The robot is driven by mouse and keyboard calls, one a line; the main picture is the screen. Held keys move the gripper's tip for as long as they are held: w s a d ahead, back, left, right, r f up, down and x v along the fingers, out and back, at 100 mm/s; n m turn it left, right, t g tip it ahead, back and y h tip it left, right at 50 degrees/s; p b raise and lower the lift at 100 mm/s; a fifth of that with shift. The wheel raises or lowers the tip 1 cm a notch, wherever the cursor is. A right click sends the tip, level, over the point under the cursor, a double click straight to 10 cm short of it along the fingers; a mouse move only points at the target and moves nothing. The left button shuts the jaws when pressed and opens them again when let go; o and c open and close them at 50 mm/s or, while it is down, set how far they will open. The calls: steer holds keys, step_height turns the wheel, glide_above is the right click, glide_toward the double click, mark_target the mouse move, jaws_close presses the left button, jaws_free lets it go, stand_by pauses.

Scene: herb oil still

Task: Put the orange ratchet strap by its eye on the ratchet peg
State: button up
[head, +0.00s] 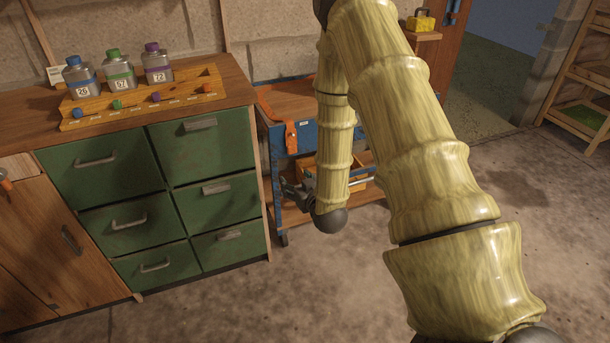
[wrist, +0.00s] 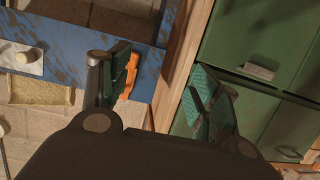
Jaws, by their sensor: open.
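The orange ratchet strap (head: 291,136) hangs down the blue side of a cart near its left corner in the head view. In the wrist view a piece of the orange strap (wrist: 131,76) shows beside the inner side of the left finger, partly hidden by it. Whether they touch I cannot tell. My gripper (head: 297,193) is low beside the cart, below the strap in the head picture. In the wrist view my gripper (wrist: 163,88) has its two green-padded fingers wide apart with nothing held between them. I cannot make out the ratchet peg in either view.
The blue cart (head: 285,205) stands beside a cabinet with green drawers (head: 210,187). Several bottles stand in a wooden rack (head: 185,100) on the cabinet top. A yellow case (head: 421,22) is at the back. The floor (head: 230,310) in front is clear.

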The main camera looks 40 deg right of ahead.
mark_target(290, 135)
steer(key=w+d+r+t+h+b, duration=0.2)
steer(key=w+d+r+t+b, duration=0.1)
steer(key=d+r, duration=0.25)
steer(key=shift+m, duration=0.3)
steer(key=x, duration=0.3)
steer(key=b+x, duration=0.1)
steer(key=x, duration=0.3)
steer(key=f+x, duration=0.1)
steer(key=x, duration=0.3)
steer(key=shift+a, duration=0.1)
steer(key=c, duration=1.1)
steer(key=shift+r, duration=0.1)
steer(key=shift+r, duration=0.3)
steer(key=shift+r+p+v, duration=0.15)
steer(key=shift+p+v, duration=0.25)
steer(key=shift+v, duration=0.4)
steer(key=shift+r+p+v, duration=0.1)
steer(key=shift+p+v, duration=0.25)
steer(key=shift+v, duration=0.45)
steer(key=shift+s+a, duration=0.15)
steer(key=shift+s, duration=0.35)
